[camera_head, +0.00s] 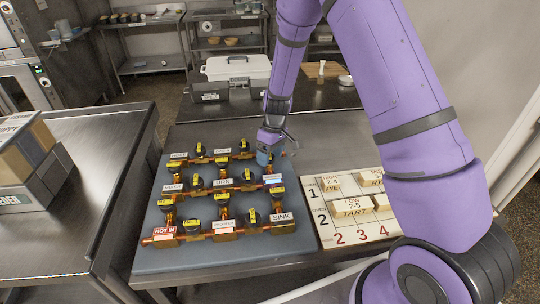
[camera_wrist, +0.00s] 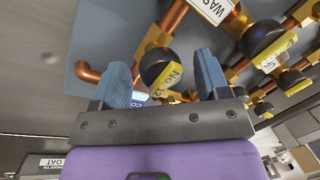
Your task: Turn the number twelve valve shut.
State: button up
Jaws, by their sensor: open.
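The number twelve valve (camera_wrist: 155,65) is a black knob with a yellow tag (camera_wrist: 167,80) that appears to read "No 12", partly cut by my gripper. It sits on copper and brass pipework. My gripper (camera_wrist: 164,72) is open in the wrist view, one blue finger on each side of the knob; I cannot tell whether they touch it. In the head view my gripper (camera_head: 266,156) points down at the right side of the valve board (camera_head: 160,257) and hides this valve.
Several similar black valves with yellow tags, such as one near the board's front (camera_head: 190,224), stand close by on the pipes. A "SINK" plate (camera_head: 284,218) is at the front right. A numbered card board (camera_head: 325,230) lies to the right. A white-lidded container (camera_head: 237,68) stands behind.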

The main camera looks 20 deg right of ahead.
jog(key=c, duration=0.9)
jog(key=shift+m, duration=0.4)
jog(key=m+t, duration=0.1)
jog(key=m, duration=0.3)
jog(key=shift+s, duration=0.1)
jog(key=m+t, duration=0.1)
jog(key=m, duration=0.3)
jog(key=shift+m, duration=0.3)
jog(key=m, duration=0.4)
jog(key=shift+s+t, duration=0.1)
jog(key=shift+t, duration=0.3)
jog(key=shift+m+t+h, duration=0.3)
jog(key=shift+m, duration=1.9)
